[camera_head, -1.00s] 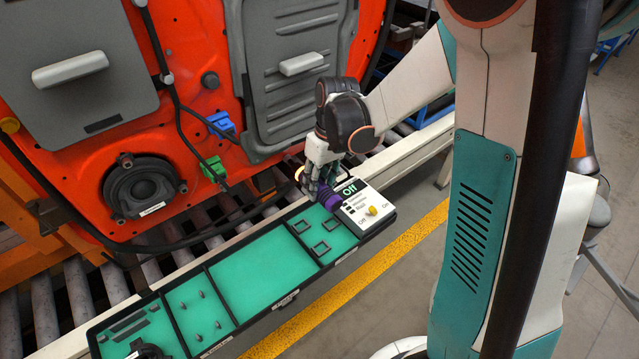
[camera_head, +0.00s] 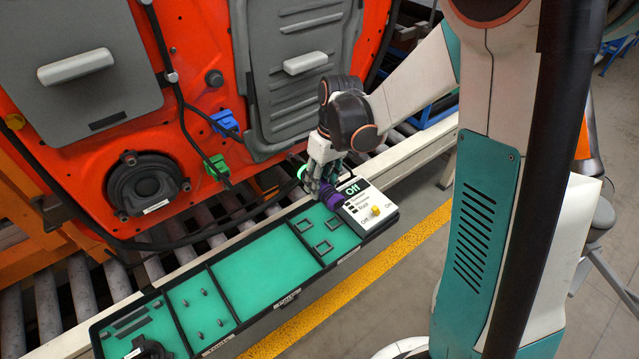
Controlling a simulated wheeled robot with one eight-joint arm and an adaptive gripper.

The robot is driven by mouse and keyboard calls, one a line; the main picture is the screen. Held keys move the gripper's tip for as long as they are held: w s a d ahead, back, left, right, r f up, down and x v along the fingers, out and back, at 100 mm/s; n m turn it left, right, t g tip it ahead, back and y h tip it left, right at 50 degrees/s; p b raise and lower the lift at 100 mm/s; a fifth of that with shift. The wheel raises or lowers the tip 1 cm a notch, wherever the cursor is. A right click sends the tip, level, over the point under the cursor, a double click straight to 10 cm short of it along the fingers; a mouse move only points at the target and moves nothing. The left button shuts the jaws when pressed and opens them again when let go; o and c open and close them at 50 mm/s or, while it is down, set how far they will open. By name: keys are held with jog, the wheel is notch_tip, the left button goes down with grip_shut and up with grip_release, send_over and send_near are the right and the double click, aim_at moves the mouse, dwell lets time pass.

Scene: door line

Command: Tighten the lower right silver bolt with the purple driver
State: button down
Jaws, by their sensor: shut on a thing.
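The purple driver (camera_head: 334,199) is at the right end of the green tray, beside the white control box. My gripper (camera_head: 324,186) is shut on it from above. The fingers hide part of the driver, and I cannot tell whether it touches the tray. The orange door panel (camera_head: 190,35) stands behind the tray. It carries a black round speaker (camera_head: 146,187) at lower left. I cannot make out the lower right silver bolt; it is too small or hidden.
The green tray (camera_head: 262,272) has black dividers and small parts in its left compartments. The white control box (camera_head: 366,208) reads "Off" and has a yellow knob. Rollers (camera_head: 75,285) run under the door. Blue (camera_head: 223,122) and green (camera_head: 216,167) connectors sit on the door.

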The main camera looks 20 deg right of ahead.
aim_at(339, 197)
jog(key=shift+s+d, duration=0.35)
jog(key=shift+s, duration=0.75)
jog(key=shift+s+d, duration=0.35)
jog(key=shift+s, duration=0.75)
jog(key=shift+s+d, duration=0.35)
jog(key=shift+s, duration=0.75)
